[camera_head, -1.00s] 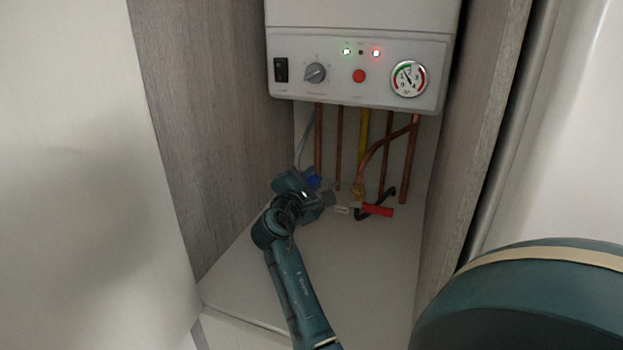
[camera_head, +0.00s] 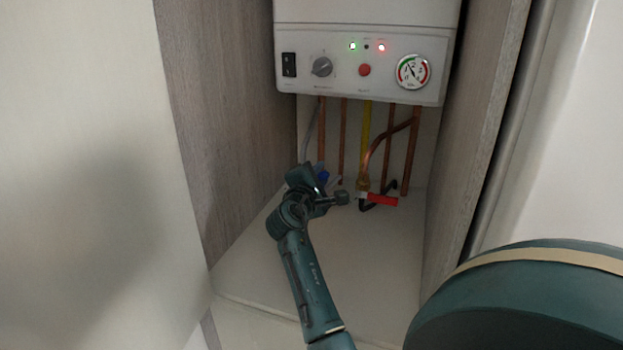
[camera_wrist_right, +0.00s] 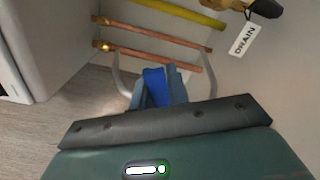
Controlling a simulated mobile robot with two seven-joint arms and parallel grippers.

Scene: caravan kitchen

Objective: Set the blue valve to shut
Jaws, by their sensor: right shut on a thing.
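The blue valve's handle (camera_head: 323,177) shows as a small blue patch beside my right gripper in the head view, low on the pipes under the boiler. In the right wrist view the blue handle (camera_wrist_right: 155,86) sits between the fingers. My right gripper (camera_wrist_right: 160,88) is shut on it. In the head view the right gripper (camera_head: 322,184) hides most of the valve, so its exact angle cannot be told. My left gripper is not in view.
The white boiler (camera_head: 365,72) with knob, lights and gauge hangs above. Copper pipes and a yellow pipe (camera_head: 366,140) run down from it. A red lever (camera_head: 383,201) is close on the right. A DRAIN tag (camera_wrist_right: 243,39) hangs nearby. Wood-grain walls (camera_head: 225,110) flank the space.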

